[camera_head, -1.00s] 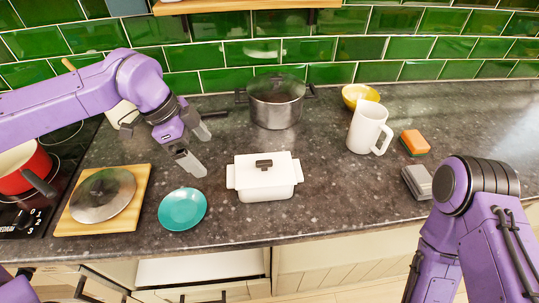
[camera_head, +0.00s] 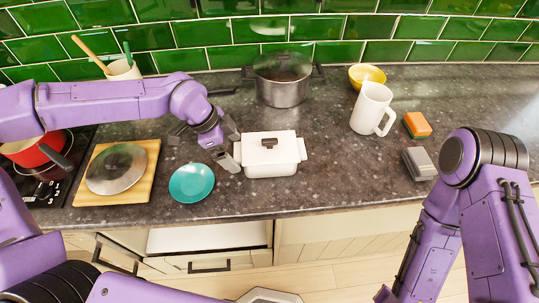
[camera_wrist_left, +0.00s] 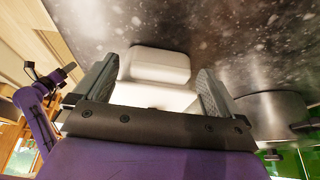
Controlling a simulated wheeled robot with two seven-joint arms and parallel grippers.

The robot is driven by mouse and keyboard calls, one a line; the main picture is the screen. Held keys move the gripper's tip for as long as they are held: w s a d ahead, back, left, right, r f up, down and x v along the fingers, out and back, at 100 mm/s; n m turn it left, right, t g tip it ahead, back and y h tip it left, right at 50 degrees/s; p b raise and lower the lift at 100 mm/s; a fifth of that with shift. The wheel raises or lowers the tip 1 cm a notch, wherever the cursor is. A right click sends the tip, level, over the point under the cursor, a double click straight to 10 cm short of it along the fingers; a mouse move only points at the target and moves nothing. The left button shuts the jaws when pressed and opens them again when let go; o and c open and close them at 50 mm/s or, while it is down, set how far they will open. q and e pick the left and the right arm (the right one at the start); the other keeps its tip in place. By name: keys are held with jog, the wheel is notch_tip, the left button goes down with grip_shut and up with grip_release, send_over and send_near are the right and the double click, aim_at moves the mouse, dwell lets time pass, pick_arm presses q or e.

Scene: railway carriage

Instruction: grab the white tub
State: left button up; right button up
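The white tub (camera_head: 271,162), a rectangular dish with side handles and a dark-knobbed lid, stands upright on the dark speckled counter. My left gripper (camera_head: 231,145) is low at its left end, with its fingers spread. In the left wrist view, the white tub (camera_wrist_left: 158,66) shows between and beyond the two parted fingers of my left gripper (camera_wrist_left: 154,86); whether they touch it I cannot tell. My right arm is at the right of the head view, but its gripper is out of sight.
A teal plate (camera_head: 191,184) lies close left of the tub, near the counter edge. A steel pot (camera_head: 282,86) stands behind. A white mug (camera_head: 370,107), a yellow bowl (camera_head: 366,75) and an orange sponge (camera_head: 417,125) are to the right.

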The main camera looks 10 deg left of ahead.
pick_arm(q)
jog(key=shift+w, duration=0.1)
jog(key=c, duration=1.6)
jog(key=shift+r, duration=0.15)
